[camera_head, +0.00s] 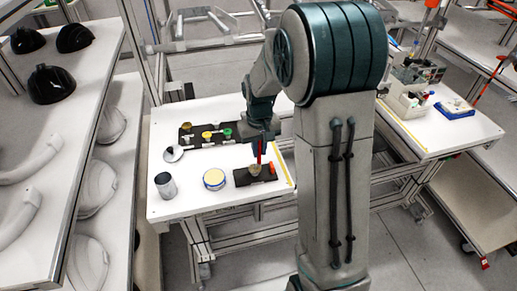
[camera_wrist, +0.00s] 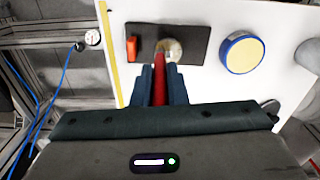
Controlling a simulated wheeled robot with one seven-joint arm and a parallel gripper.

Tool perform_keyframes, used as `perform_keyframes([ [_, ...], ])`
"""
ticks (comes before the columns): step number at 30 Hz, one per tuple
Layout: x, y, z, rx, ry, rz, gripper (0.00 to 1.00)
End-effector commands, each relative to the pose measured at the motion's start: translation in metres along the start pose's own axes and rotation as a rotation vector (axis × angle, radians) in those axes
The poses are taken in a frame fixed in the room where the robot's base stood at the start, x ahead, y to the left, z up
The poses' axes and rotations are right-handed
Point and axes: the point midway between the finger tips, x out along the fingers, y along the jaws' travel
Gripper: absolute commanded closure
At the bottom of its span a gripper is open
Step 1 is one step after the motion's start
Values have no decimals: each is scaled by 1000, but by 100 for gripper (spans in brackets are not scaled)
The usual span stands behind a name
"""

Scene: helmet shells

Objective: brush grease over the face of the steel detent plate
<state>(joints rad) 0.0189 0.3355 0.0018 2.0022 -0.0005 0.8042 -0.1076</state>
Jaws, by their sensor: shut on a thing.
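My gripper (camera_head: 260,143) points down over the right part of the white table. It is shut on the red handle of a brush (camera_head: 260,152), which also shows between the fingers in the wrist view (camera_wrist: 159,78). The brush end reaches down to a round pale metal-looking disc (camera_wrist: 172,47), likely the detent plate, on a black base (camera_wrist: 195,40). The bristles are not clear, and I cannot tell whether they touch the disc. A blue-rimmed round tin with a pale yellow top (camera_head: 214,179) stands left of the base; it also shows in the wrist view (camera_wrist: 243,54).
An orange block (camera_wrist: 131,48) sits on the base beside the disc. A grey can (camera_head: 166,186) and a white disc (camera_head: 173,154) are on the table's left. A black holder (camera_head: 197,141) with yellow and green-topped parts lies behind. Black helmet shells (camera_head: 50,84) are on the left shelf.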

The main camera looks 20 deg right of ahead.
Motion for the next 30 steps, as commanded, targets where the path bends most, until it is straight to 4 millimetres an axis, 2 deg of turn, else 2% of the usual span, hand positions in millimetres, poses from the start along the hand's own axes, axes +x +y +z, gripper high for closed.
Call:
perform_keyframes([
  [20,-1,2,-17,0,1,1,100],
  [30,1,-4,-20,1,0,0,100],
])
